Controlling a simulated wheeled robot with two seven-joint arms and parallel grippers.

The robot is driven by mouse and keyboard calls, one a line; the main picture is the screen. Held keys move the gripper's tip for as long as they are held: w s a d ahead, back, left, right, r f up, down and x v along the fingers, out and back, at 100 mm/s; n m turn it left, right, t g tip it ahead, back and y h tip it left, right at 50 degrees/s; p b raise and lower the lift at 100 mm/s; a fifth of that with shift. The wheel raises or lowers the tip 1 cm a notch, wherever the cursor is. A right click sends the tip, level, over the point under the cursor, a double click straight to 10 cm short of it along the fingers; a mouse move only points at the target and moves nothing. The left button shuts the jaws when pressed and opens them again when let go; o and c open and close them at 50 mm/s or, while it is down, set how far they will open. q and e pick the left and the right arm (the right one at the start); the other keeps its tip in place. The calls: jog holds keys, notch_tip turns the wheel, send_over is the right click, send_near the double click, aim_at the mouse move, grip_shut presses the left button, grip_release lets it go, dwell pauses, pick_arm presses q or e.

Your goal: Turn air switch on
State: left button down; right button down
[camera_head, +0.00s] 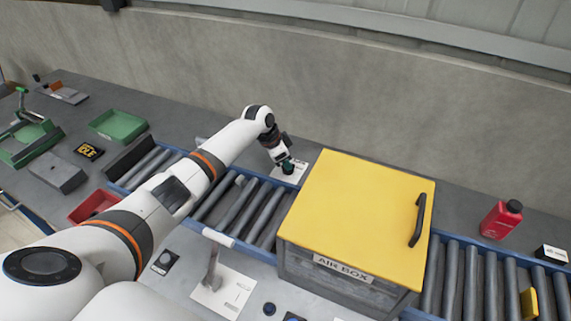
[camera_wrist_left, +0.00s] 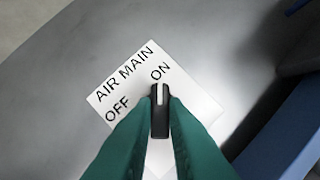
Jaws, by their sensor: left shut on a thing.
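The air switch is a black knob (camera_wrist_left: 160,122) with a white pointer line on a white plate (camera_wrist_left: 118,92) lettered AIR MAIN, OFF and ON. In the left wrist view the pointer line points up toward the word ON, with OFF to its left. My left gripper (camera_wrist_left: 159,112), with green fingers, is shut on the knob, one finger on each side, and hides its lower part. In the head view my left gripper (camera_head: 288,166) is over the white plate (camera_head: 298,173), behind the roller conveyor and left of the yellow box. My right gripper is not in view.
A large box (camera_head: 360,205) with a yellow lid, lettered AIR BOX, stands right of my left gripper. The roller conveyor (camera_head: 240,208) runs under my left arm. A red bottle (camera_head: 500,219) stands at right. A green tray (camera_head: 118,125) and a red tray (camera_head: 94,206) are at left.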

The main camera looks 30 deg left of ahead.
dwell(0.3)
pick_arm(q)
jog(key=c, duration=1.4)
grip_release()
jog(key=shift+c, duration=0.2)
jog(key=b+v, duration=0.2)
jog(key=v, duration=1)
jog(key=shift+w+a+r, duration=0.1)
